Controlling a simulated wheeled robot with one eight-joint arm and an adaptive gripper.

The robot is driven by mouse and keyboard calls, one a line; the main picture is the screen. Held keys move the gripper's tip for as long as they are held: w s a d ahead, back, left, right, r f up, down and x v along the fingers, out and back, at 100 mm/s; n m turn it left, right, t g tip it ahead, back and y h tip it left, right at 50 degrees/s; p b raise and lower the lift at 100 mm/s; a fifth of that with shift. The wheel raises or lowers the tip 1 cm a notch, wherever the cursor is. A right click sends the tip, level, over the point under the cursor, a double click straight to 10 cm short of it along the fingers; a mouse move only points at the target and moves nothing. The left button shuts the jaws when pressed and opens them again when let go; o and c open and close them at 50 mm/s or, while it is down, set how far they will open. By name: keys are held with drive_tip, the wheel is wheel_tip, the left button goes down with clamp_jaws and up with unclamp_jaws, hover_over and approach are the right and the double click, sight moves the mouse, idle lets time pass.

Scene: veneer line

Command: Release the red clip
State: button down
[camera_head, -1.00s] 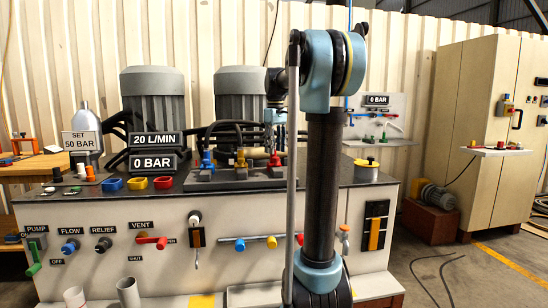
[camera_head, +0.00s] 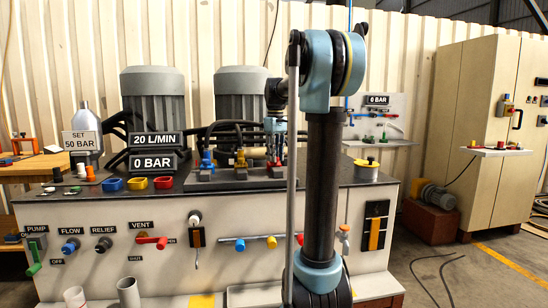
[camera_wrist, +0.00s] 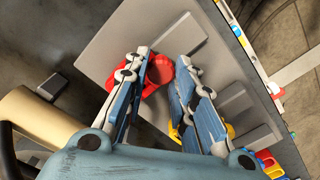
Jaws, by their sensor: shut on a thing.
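The fingers hide part of the clip. A yellow part shows behind the right finger.
Dark hoses and two grey motors (camera_head: 152,95) stand behind the clips. Readout signs (camera_head: 154,151) stand to their left. Blue, yellow and red trays (camera_head: 137,183) sit on the bench's front left. A yellow-capped pot (camera_head: 366,169) stands to the right.

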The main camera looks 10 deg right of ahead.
drive_tip(key=shift+s, duration=2.5)
drive_tip(key=c, duration=1.3)
unclamp_jaws()
drive_tip(key=shift+s, duration=0.1)
drive_tip(key=shift+c, duration=0.2)
drive_tip(key=shift+r, duration=0.15)
drive_tip(key=shift+r, duration=0.3)
wheel_tip(320, 180, up, 11)
